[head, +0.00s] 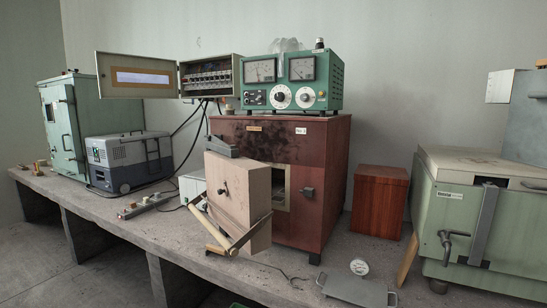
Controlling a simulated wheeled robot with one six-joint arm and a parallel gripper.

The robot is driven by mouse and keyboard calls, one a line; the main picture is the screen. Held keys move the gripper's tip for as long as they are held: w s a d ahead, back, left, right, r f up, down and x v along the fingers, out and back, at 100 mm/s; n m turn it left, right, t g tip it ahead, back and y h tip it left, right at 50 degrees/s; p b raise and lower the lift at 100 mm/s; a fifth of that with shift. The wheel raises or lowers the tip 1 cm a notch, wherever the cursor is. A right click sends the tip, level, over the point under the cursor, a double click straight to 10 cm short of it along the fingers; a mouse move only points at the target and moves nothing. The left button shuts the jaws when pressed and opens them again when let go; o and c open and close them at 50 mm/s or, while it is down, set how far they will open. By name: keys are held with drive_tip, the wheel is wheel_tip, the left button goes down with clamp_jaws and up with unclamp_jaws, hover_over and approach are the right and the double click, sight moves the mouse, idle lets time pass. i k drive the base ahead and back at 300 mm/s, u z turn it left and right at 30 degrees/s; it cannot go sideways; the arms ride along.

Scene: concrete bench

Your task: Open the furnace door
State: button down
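The furnace (315,175) is a red-brown box on the concrete bench, with dark soot marks on its upper front. A thick pale block that looks like its door (232,190) stands out from the front, with a small dark knob on its face. Behind its right edge, part of a light-framed opening (280,186) shows; the block hides the rest. A dark latch (307,192) sits on the furnace front right of the opening. My gripper is not visible.
A hooked rod with a wooden handle (215,249) lies before the furnace. A flat metal plate with handles (355,289) lies at the front right. A green meter box (292,82) stands on the furnace. A red-brown box (380,201) and green chest (480,225) stand right.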

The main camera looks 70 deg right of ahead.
sight(248, 180)
drive_tip(key=z, duration=1.6)
